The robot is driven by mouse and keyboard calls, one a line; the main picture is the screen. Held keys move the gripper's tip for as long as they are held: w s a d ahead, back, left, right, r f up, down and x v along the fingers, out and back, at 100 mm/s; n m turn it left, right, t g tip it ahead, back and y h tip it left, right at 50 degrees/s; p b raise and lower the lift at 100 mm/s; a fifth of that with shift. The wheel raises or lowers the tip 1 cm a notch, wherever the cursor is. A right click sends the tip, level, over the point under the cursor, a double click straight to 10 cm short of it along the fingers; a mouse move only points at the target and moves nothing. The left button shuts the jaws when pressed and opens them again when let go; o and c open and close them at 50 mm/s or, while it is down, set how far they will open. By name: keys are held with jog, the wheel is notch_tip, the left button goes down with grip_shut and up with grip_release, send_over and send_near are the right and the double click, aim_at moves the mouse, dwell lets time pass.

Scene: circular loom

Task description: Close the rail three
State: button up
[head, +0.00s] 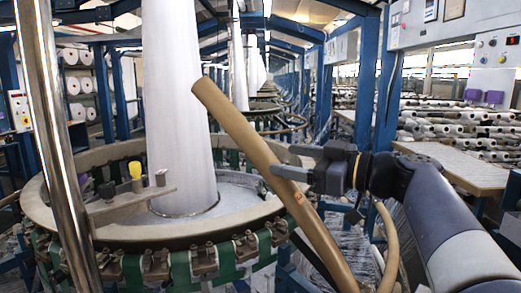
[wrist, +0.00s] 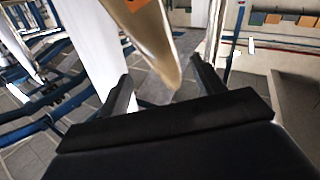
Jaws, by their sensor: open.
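A circular loom with a round pale rim (head: 50,212) stands at the left in the head view. A white column of fabric (head: 180,100) rises from its middle. A flat metal arm (head: 130,205) with a yellow knob (head: 135,170) lies across the rim. A long tan tube (head: 240,125) leans diagonally at the rim's right side; its end also shows in the wrist view (wrist: 150,40). No part is marked as rail three, so I cannot tell which it is. My gripper (head: 288,162) is open at the tube, whose end shows between the fingers (wrist: 162,70). Contact is unclear.
A shiny upright metal pole (head: 55,140) stands in front of the loom at the left. Blue posts (head: 388,85) and a wooden table (head: 455,165) stand to the right. Green straps (head: 185,270) and brackets line the rim's outside. Grey tiled floor (wrist: 45,150) shows below.

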aim_at(272, 157)
jog(key=p+x, duration=0.2)
jog(key=x, duration=0.5)
jog(key=shift+a+p, duration=0.25)
jog(key=shift+p, duration=0.1)
jog(key=c, duration=1.4)
jog(key=shift+f, duration=0.1)
